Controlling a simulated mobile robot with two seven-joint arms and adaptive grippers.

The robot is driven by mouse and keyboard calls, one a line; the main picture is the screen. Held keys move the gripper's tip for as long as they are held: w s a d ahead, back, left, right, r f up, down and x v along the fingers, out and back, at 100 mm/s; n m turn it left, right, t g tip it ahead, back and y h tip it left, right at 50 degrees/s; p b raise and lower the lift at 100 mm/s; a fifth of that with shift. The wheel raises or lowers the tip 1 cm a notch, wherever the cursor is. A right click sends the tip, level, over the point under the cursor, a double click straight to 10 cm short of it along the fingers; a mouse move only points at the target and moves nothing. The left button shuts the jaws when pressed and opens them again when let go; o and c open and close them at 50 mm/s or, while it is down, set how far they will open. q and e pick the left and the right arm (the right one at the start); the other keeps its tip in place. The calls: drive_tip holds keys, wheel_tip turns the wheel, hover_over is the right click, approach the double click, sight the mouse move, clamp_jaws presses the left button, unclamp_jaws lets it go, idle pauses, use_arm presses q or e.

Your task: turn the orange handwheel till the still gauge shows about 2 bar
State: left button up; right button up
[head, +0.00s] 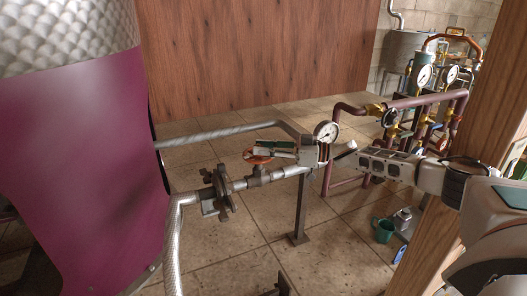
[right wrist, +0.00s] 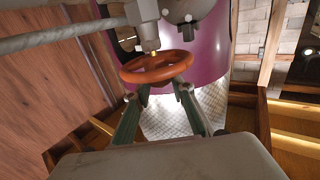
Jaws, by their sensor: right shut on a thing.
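The orange handwheel (head: 257,159) sits on a grey valve in a pipe, in the middle of the head view. It shows larger in the right wrist view (right wrist: 160,76), with its rim at the fingertips. My right gripper (head: 262,151) reaches in from the right and is shut on the handwheel's rim. Its two green-grey fingers (right wrist: 160,92) show on either side of the near rim in the right wrist view. The round white still gauge (head: 326,131) stands just right of the wheel; its needle is too small to read. My left gripper is not in view.
A large purple still (head: 90,170) with a quilted silver top stands at the left. A dark post (head: 301,210) supports the pipe. A wooden post (head: 455,215) stands at the right, with a green mug (head: 383,230) on the floor near it. Other gauges (head: 425,76) stand behind.

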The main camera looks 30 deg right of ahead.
drive_tip(key=shift+w+d+n+g+y+b, duration=0.1)
drive_tip(key=shift+w+n+g+y+b, duration=0.05)
drive_tip(key=shift+n+g+y+b, duration=0.55)
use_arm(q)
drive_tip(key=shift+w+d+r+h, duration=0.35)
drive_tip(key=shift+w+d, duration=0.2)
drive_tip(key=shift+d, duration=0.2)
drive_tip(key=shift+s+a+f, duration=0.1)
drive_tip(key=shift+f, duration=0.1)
use_arm(e)
drive_tip(key=o, duration=1.1)
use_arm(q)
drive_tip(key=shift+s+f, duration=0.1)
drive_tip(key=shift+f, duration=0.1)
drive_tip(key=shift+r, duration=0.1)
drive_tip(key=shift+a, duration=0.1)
use_arm(e)
drive_tip(key=v, duration=0.7)
drive_tip(key=shift+d+r, duration=0.1)
drive_tip(key=shift+d, duration=0.1)
